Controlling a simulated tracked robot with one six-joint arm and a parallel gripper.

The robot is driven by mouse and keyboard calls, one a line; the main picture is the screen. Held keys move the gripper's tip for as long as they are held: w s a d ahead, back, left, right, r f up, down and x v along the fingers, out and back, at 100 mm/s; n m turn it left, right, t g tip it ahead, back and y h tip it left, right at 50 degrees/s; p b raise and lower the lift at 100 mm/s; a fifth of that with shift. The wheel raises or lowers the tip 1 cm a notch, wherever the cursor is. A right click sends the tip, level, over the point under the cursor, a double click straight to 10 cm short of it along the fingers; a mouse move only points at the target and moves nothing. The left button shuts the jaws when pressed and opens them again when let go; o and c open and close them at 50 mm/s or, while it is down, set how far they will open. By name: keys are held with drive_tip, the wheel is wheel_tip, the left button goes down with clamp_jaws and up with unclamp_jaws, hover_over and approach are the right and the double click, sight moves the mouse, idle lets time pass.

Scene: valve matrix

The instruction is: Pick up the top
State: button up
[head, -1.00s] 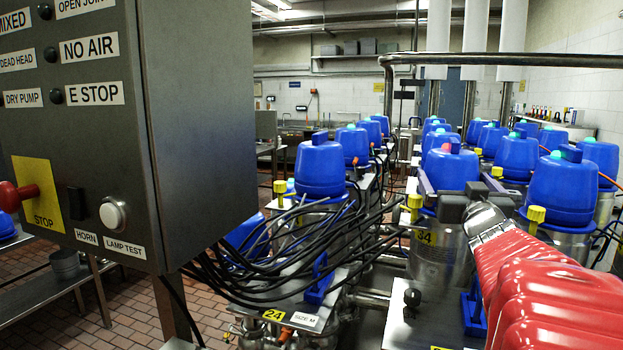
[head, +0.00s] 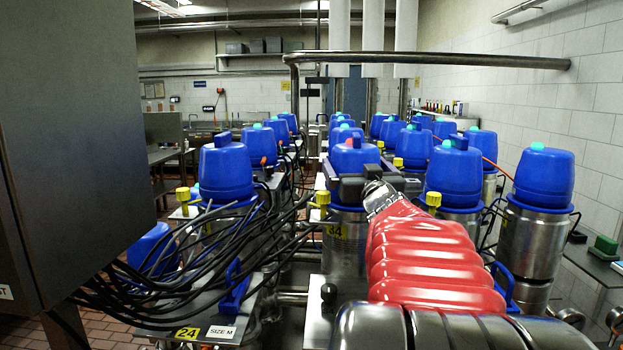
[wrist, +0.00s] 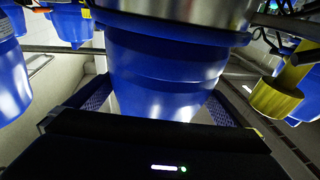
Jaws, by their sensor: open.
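A blue domed top (head: 354,156) with a red light sits on the steel valve body (head: 344,240) beside a yellow tag reading 34. My gripper (head: 366,186) is at the near side of this top, with its dark fingers spread to the left and right of it. In the wrist view the blue top (wrist: 165,75) fills the middle, upside down, between the two patterned fingers (wrist: 155,100). The jaws are open. I cannot tell whether the fingers touch the top.
Several other blue tops stand around, such as one at left (head: 226,170) and one at right (head: 455,175). Yellow knobs (head: 322,200) stick up beside the valves. Black hoses (head: 190,245) tangle at left. A grey cabinet (head: 70,150) blocks the left edge. A steel pipe (head: 430,58) runs overhead.

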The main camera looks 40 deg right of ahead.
sight(357, 134)
drive_tip(key=c, duration=1.2)
drive_tip(key=shift+o, duration=0.2)
drive_tip(key=shift+r, duration=0.1)
drive_tip(key=shift+r, duration=4.95)
